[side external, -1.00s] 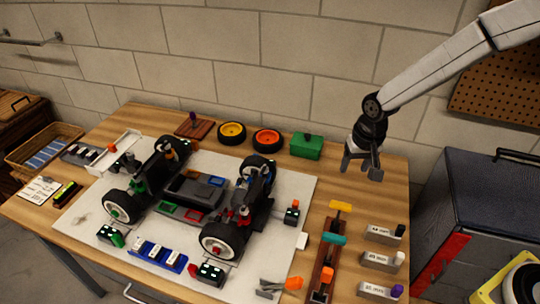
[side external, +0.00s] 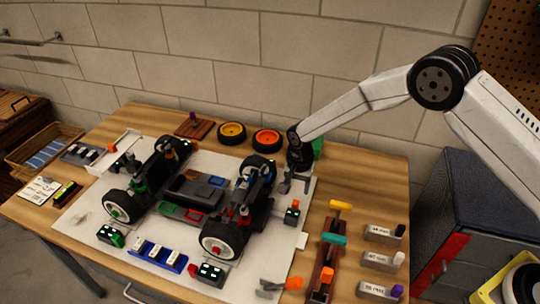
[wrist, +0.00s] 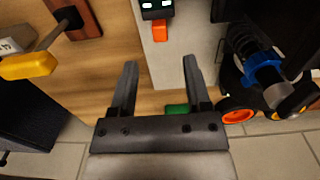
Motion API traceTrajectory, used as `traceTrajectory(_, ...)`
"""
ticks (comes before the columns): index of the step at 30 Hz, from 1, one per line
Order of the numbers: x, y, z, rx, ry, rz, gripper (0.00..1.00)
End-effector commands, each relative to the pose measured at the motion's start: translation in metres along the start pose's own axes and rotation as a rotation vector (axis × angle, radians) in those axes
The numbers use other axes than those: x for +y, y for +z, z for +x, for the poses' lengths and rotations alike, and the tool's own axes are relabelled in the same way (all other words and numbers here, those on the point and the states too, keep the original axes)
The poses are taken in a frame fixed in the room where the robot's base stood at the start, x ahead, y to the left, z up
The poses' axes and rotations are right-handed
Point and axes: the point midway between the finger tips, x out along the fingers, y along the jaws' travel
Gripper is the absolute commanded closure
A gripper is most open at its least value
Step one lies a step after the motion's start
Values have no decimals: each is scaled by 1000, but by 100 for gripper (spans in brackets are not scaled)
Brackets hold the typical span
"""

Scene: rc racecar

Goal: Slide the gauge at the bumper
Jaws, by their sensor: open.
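Several grey gauge blocks (side external: 380,260) with printed mm labels and coloured end tabs lie in a column at the table's right side. The car chassis (side external: 190,190) stands on the white board, with large black wheels; I cannot single out its bumper. My gripper (side external: 293,188) is open and empty, over the board's right edge beside the car's right end. In the wrist view, my open fingers (wrist: 158,65) point toward a black display box with an orange tab (wrist: 160,30), with a gap between. Part of one labelled block (wrist: 12,45) shows at the left edge.
A wooden rack (side external: 326,262) holds tools with yellow, teal and orange handles. The green box (side external: 318,148) is partly behind my gripper. Yellow (side external: 232,132) and orange (side external: 266,140) wheels lie at the back. Bare table lies right of my gripper.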

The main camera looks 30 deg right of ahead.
Motion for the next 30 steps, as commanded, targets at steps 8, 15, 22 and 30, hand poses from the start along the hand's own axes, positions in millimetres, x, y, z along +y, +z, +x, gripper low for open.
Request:
traceTrajectory(8, 0, 0, 4, 0, 0, 0, 38)
traceTrajectory(15, 0, 0, 22, -1, 1, -1, 38)
traceTrajectory(22, 1, 0, 48, -1, 1, -1, 38)
traceTrajectory(30, 0, 0, 71, 0, -1, -1, 38)
